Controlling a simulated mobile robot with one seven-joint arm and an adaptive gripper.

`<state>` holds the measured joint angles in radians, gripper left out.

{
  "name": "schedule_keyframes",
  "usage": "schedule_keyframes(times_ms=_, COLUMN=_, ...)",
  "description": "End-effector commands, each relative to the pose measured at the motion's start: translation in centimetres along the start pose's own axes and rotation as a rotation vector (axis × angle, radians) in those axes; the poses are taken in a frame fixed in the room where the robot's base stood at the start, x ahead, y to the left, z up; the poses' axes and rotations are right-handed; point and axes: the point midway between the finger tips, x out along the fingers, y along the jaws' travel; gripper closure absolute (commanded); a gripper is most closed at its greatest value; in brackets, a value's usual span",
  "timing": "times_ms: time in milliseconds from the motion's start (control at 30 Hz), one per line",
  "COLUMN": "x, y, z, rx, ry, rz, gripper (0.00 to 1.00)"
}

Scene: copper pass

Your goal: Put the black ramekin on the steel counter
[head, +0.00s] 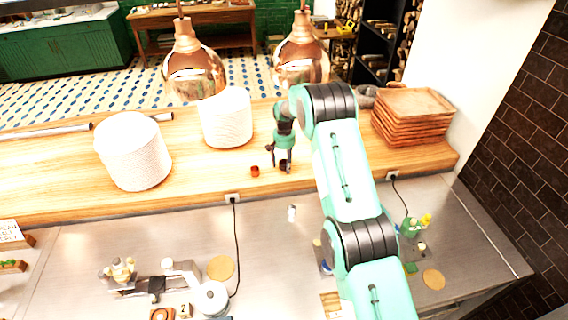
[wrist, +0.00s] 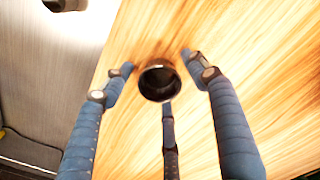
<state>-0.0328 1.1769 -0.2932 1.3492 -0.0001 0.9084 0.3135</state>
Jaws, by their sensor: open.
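The black ramekin (head: 283,165) stands on the raised wooden ledge (head: 200,180), near its front edge, partly hidden by my gripper (head: 283,161). In the wrist view the dark round ramekin (wrist: 158,84) lies between the three blue fingers of my open gripper (wrist: 158,78). The fingers are spread around it, with gaps visible at the sides; whether the lower finger touches it I cannot tell. The steel counter (head: 175,225) runs below and in front of the wooden ledge, and its grey surface also shows at the left in the wrist view (wrist: 45,65).
A small orange-brown cup (head: 255,171) stands just left of my gripper. Two white plate stacks (head: 135,155) and a stack of wooden trays (head: 412,120) flank it.

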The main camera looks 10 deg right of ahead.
Motion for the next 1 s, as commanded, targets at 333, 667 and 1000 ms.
schedule_keyframes(times_ms=333, x=-3.0, y=0.0, z=-0.1, rx=0.000, ry=0.002, rz=-0.001, gripper=0.41)
schedule_keyframes(times_ms=667, x=-8.0, y=0.0, z=-0.1, rx=0.000, ry=0.003, rz=-0.001, gripper=0.41)
schedule_keyframes(times_ms=1000, x=-12.7, y=0.0, z=-0.1, rx=0.000, ry=0.000, rz=0.000, gripper=0.41)
